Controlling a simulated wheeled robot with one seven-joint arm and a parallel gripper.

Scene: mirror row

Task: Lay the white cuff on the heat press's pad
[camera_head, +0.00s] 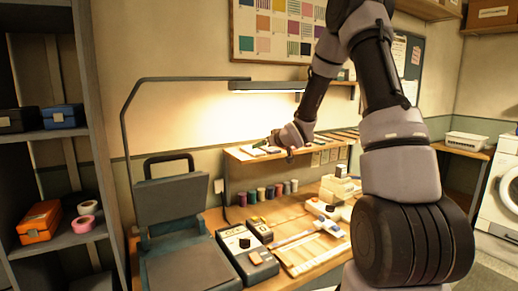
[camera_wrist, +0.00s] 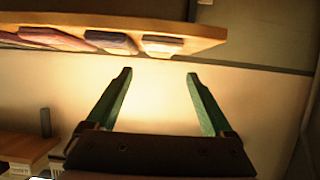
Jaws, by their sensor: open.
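The heat press (camera_head: 170,200) stands at the left of the bench with its lid raised. Its dark flat pad (camera_head: 188,268) is bare in the part that shows. My gripper (camera_head: 268,143) is at the raised shelf, far from the press. In the wrist view my gripper (camera_wrist: 160,76) is open, with nothing between its green fingers. A small pale folded piece (camera_wrist: 163,45), which looks like the white cuff, lies at the end of a row on the shelf, just beyond the fingertips and apart from them. I cannot clearly pick it out in the head view.
The shelf (camera_wrist: 212,34) also holds a dark piece (camera_wrist: 112,42) and reddish ones beside the pale piece. Thread spools (camera_head: 270,192) stand below the shelf. Control boxes (camera_head: 246,252) sit right of the press. A lamp (camera_head: 265,87) hangs above the shelf.

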